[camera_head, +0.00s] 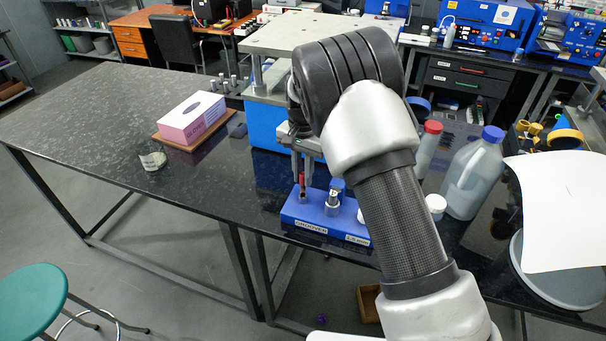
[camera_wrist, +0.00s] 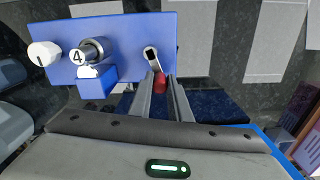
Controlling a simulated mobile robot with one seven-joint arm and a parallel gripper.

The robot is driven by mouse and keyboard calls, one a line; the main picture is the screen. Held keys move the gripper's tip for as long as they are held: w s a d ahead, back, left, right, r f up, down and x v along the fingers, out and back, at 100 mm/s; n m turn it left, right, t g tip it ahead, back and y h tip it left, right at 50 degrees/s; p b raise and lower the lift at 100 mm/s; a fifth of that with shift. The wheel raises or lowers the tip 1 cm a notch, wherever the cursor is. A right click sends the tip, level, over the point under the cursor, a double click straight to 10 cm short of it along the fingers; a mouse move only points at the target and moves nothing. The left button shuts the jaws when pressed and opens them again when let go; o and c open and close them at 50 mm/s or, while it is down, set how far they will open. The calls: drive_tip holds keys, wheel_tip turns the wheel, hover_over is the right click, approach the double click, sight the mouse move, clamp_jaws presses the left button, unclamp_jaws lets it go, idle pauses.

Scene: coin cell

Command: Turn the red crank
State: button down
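The red crank handle (camera_wrist: 160,85) sits at the end of a short silver arm (camera_wrist: 152,58) on the blue groover (camera_wrist: 125,30) in the wrist view. In the head view the red handle (camera_head: 302,180) stands above the left part of the blue groover base (camera_head: 322,217). My gripper (camera_wrist: 162,78) points down at the crank, with one finger on each side of the red handle. The handle fills the gap between the fingertips, so my gripper (camera_head: 303,176) looks shut on it. The contact faces are hidden.
A silver cylinder marked 4 (camera_wrist: 92,52) and a white knob marked 1 (camera_wrist: 42,56) sit beside the crank. A large bottle (camera_head: 474,182) and a red-capped bottle (camera_head: 428,148) stand to the right. A pink-and-white box (camera_head: 192,118) lies left; the table's left is mostly clear.

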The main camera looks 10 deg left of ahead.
drive_tip(key=shift+d+m, duration=0.15)
drive_tip(key=shift+m, duration=0.15)
drive_tip(key=m, duration=0.1)
drive_tip(key=d+m, duration=0.1)
drive_tip(key=shift+m, duration=0.3)
drive_tip(key=m, duration=0.1)
drive_tip(key=d+m, duration=0.1)
drive_tip(key=shift+s+m, duration=0.15)
drive_tip(key=shift+m, duration=0.25)
drive_tip(key=m, duration=0.1)
drive_tip(key=d+m, duration=0.1)
drive_tip(key=m, duration=0.1)
drive_tip(key=s+m, duration=0.1)
drive_tip(key=m, duration=0.1)
drive_tip(key=shift+s+d+r+p, duration=0.1)
drive_tip(key=shift+d+r+p, duration=0.05)
drive_tip(key=shift+d+p, duration=0.2)
drive_tip(key=m, duration=0.1)
drive_tip(key=s+m+p, duration=0.1)
drive_tip(key=m, duration=0.2)
drive_tip(key=shift+s+d+m, duration=0.15)
drive_tip(key=shift+d+m, duration=0.15)
drive_tip(key=shift+s+d+m+p, duration=0.1)
drive_tip(key=shift+s+m+p, duration=0.2)
drive_tip(key=shift+m, duration=0.35)
drive_tip(key=shift+s+m+p, duration=0.15)
drive_tip(key=shift+m+p, duration=0.2)
drive_tip(key=shift+m, duration=0.3)
